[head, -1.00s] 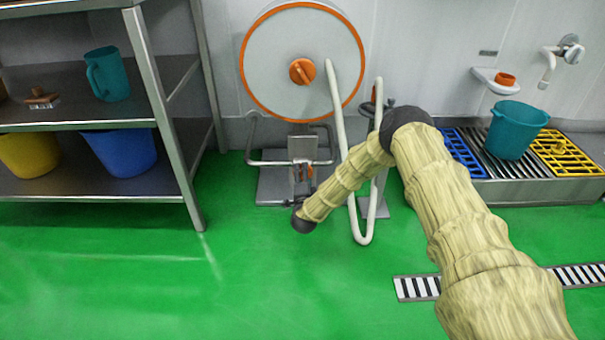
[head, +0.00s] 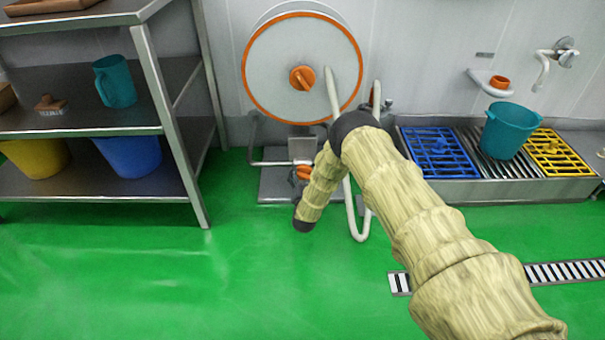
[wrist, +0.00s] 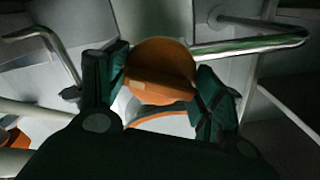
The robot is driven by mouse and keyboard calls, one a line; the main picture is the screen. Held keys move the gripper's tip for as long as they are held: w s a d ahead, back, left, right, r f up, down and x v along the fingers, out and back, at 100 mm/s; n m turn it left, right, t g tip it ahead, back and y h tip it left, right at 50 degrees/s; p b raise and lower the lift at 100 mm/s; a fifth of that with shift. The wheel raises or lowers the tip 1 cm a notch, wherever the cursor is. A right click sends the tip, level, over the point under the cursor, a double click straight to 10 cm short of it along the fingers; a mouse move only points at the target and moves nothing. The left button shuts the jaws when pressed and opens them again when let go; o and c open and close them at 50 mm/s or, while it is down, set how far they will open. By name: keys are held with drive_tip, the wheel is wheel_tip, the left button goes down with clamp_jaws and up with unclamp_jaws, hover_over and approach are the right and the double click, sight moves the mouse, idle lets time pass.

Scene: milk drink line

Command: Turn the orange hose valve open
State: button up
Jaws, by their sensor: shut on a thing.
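The orange valve handle (wrist: 160,80) is round with a raised ridge and fills the middle of the wrist view. My gripper (wrist: 163,68) has one dark finger on each side of it and is shut on it. In the head view, an orange part (head: 300,174) shows low in front of the hose reel stand, beside my forearm. My arm hides most of the gripper there. The hose reel (head: 275,60) is a pale disc with an orange rim and an orange hub knob (head: 303,78), mounted on the wall above.
A pale hose (head: 357,228) hangs in a loop behind my arm. A metal shelf (head: 172,150) with buckets stands at left. A drain bench with blue (head: 437,153) and yellow grates and a teal bucket (head: 510,128) stands at right. Green floor is clear in front.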

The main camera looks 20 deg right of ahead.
drive_tip(key=n+p, duration=0.1)
drive_tip(key=n, duration=0.4)
idle(0.8)
drive_tip(key=o, duration=0.9)
drive_tip(key=shift+s+p, duration=0.1)
drive_tip(key=shift+p, duration=0.2)
drive_tip(key=v, duration=1.1)
drive_tip(key=shift+s+a, duration=0.2)
drive_tip(key=shift+s, duration=0.15)
drive_tip(key=shift+s, duration=0.1)
